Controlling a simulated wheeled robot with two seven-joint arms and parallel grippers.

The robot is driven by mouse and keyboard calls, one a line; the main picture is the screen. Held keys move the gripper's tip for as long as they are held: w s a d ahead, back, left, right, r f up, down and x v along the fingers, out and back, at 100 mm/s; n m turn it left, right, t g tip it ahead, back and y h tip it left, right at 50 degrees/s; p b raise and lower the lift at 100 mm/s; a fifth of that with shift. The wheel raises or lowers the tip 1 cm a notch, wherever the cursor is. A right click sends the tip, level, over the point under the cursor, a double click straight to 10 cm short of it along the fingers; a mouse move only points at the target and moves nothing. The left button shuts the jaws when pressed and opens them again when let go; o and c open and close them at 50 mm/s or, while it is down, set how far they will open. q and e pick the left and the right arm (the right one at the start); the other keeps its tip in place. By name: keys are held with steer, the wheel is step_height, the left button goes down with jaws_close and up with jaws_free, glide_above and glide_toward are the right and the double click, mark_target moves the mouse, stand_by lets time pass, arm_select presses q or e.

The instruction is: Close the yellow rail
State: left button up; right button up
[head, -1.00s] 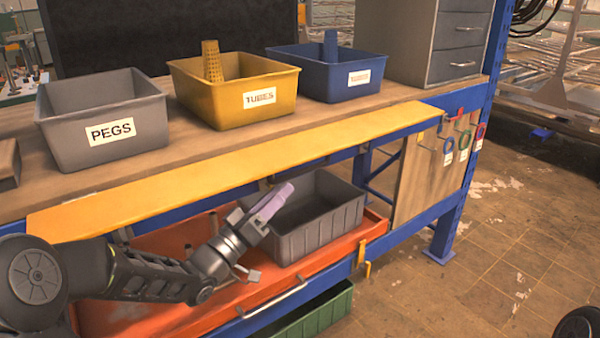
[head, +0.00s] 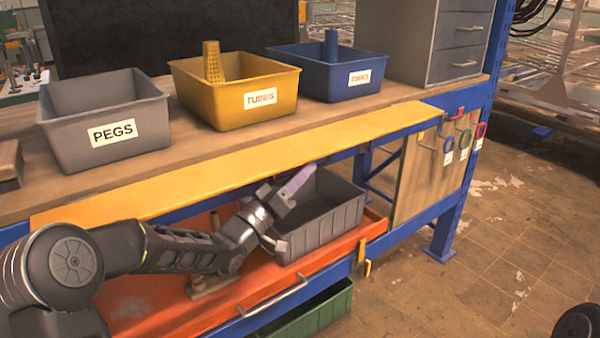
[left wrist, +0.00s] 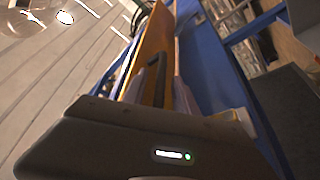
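The yellow rail (head: 235,168) is a long flat yellow board along the bench's front edge. In the left wrist view it shows as a yellow strip (left wrist: 154,38) with a black handle (left wrist: 154,80) on it. My left gripper (head: 304,178) is just below the rail's front edge, in front of the grey bin. In the left wrist view my left gripper (left wrist: 156,92) has its pale fingers apart, with the black handle between them in the picture. Whether they touch it cannot be told. The right gripper is not in view.
Grey PEGS (head: 105,150), yellow TUBES (head: 240,112) and blue (head: 325,82) bins stand on the bench top. Below are an orange tray (head: 150,312) with a grey bin (head: 325,228), and a green bin (head: 325,312). A blue post (head: 447,225) stands at the right; floor beyond it is open.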

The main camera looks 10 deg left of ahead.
arm_select(q)
jaws_close()
stand_by(1.4)
